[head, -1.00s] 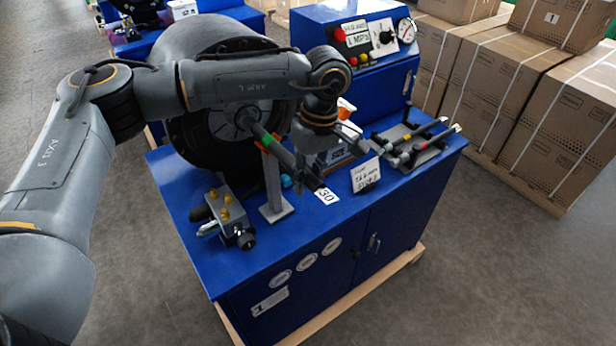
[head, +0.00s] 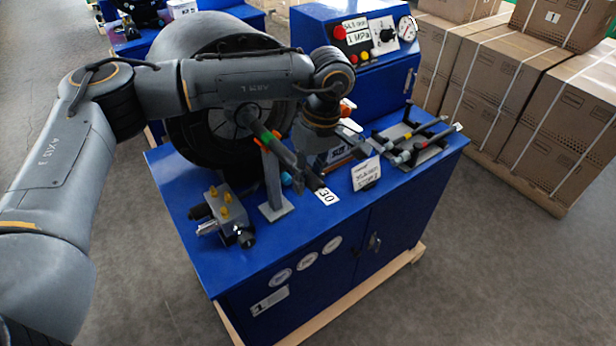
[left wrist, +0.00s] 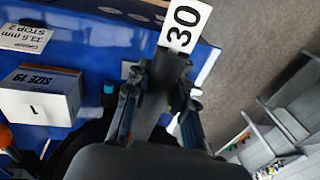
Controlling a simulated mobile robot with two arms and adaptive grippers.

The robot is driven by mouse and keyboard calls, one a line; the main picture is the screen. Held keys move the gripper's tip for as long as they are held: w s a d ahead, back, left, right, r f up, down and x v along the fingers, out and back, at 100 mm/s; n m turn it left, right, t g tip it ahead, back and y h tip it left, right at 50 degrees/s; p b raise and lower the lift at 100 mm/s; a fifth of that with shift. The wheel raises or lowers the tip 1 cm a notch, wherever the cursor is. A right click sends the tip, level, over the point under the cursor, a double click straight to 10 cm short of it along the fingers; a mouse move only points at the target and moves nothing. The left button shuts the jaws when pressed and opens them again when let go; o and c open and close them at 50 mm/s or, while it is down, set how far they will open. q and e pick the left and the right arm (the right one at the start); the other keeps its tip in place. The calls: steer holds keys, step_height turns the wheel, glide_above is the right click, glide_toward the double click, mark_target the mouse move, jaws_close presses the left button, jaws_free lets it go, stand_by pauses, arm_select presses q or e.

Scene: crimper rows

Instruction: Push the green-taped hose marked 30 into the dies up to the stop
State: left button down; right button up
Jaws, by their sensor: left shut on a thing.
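The black hose (head: 281,155) with a green tape band (head: 264,141) runs from the round crimper head's die opening (head: 228,122) toward the front right. The green band shows outside the opening; the hose's inner end is hidden. The white tag marked 30 (head: 326,196) is at its free end, and also shows in the left wrist view (left wrist: 184,26). My left gripper (head: 304,162) is shut on the hose near the tagged end. In the left wrist view its fingers (left wrist: 160,85) lie on both sides of the hose. My right gripper is not in view.
A grey stand (head: 275,206) is under the hose. A valve block with yellow knobs (head: 226,215) stands left, a handwritten card (head: 366,173) and a tool rack (head: 415,148) right. A control box (head: 355,45) stands behind. Cartons (head: 540,110) stand beyond the bench.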

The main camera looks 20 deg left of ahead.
mark_target(287, 151)
arm_select(q)
steer(key=shift+f+y+b, duration=0.3)
steer(key=shift+f+b, duration=0.2)
steer(key=shift+b, duration=0.05)
steer(key=shift+f+t, duration=0.1)
steer(key=shift+t, duration=0.2)
steer(key=shift+a, duration=0.1)
steer(key=shift+w+a+b, duration=0.35)
steer(key=shift+w+a, duration=0.35)
steer(key=shift+a, duration=0.2)
steer(key=shift+w+a+b, duration=0.35)
steer(key=shift+w+a, duration=0.3)
steer(key=shift+a, duration=0.2)
steer(key=shift+w+a, duration=0.85)
steer(key=shift+a, duration=0.15)
steer(key=shift+w+r, duration=0.1)
steer(key=shift+r, duration=0.2)
steer(key=shift+w+a, duration=0.25)
steer(key=shift+a, duration=0.1)
steer(key=shift+r, duration=0.2)
